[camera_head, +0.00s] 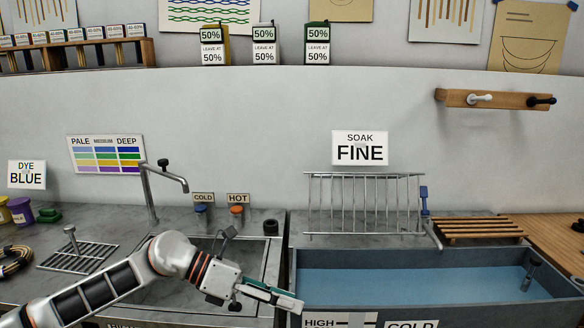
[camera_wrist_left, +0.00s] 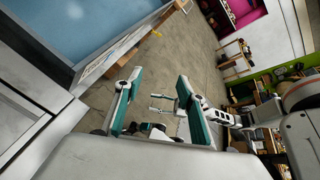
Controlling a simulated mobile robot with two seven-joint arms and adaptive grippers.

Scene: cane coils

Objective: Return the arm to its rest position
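My left gripper (camera_head: 285,298) hangs in front of the counter near the left front corner of the blue soak trough (camera_head: 400,268). Its arm (camera_head: 95,289) reaches in from the left, across the sink front. In the left wrist view the two teal-padded fingers (camera_wrist_left: 159,78) stand apart with nothing between them, so it is open. Beyond them, small and far off, two short bars apart look like my right gripper (camera_wrist_left: 161,104), empty, at the end of an arm coming from the right. The right arm does not show in the head view.
A sink (camera_head: 236,254) with a tap (camera_head: 164,180) lies behind the left arm. A wire rack (camera_head: 364,204) and wooden slats (camera_head: 482,229) stand behind the trough. Cane coils (camera_head: 14,260) lie at far left. The floor (camera_wrist_left: 180,52) beyond the fingers is largely clear.

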